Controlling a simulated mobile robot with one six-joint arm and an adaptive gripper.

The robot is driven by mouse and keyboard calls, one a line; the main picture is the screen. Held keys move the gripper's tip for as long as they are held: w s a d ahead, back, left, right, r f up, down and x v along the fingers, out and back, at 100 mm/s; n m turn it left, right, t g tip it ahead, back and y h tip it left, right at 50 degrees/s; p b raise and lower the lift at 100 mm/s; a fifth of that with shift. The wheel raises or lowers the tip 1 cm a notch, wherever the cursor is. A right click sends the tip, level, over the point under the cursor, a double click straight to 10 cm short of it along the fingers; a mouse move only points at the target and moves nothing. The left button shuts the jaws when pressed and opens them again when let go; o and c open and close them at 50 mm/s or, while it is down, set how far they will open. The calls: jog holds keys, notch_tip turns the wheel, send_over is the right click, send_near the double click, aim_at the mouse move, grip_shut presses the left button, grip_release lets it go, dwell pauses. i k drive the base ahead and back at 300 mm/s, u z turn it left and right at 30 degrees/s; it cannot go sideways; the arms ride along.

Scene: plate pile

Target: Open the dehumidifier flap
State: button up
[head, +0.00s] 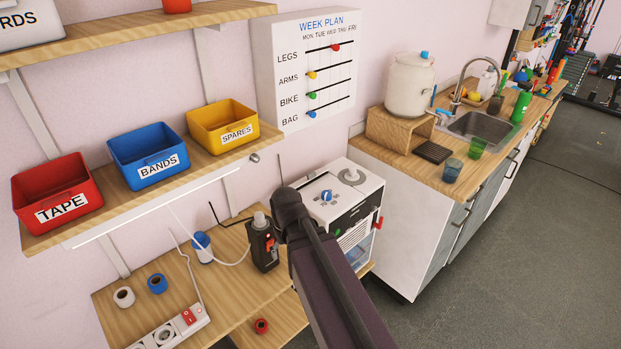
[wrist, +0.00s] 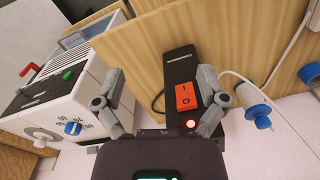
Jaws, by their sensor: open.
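The dehumidifier (head: 352,190) is a white box with a black front band, a blue knob and pale slats on its front. It stands on the wooden bench; my arm covers part of its left side. In the wrist view the dehumidifier (wrist: 42,108) is at the left, rotated, with a red tab (wrist: 31,69) sticking out from its side. Which part is the flap, and whether it is open, I cannot tell. My gripper (wrist: 162,82) is open and empty, to one side of the dehumidifier, its fingers apart in front of a black device.
The black device (head: 262,246) with a red switch (wrist: 185,97) stands beside the dehumidifier. A white cable and blue-capped item (head: 201,246) are to its left. A shelf with red, blue and yellow bins (head: 222,128) hangs above. A sink counter (head: 395,170) is at right; the floor (head: 530,250) is clear.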

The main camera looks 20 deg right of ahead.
aim_at(314, 173)
jog(key=z, duration=0.8)
jog(key=k, duration=0.65)
jog(key=u, duration=0.3)
jog(key=i, duration=1)
jog(key=z, duration=0.05)
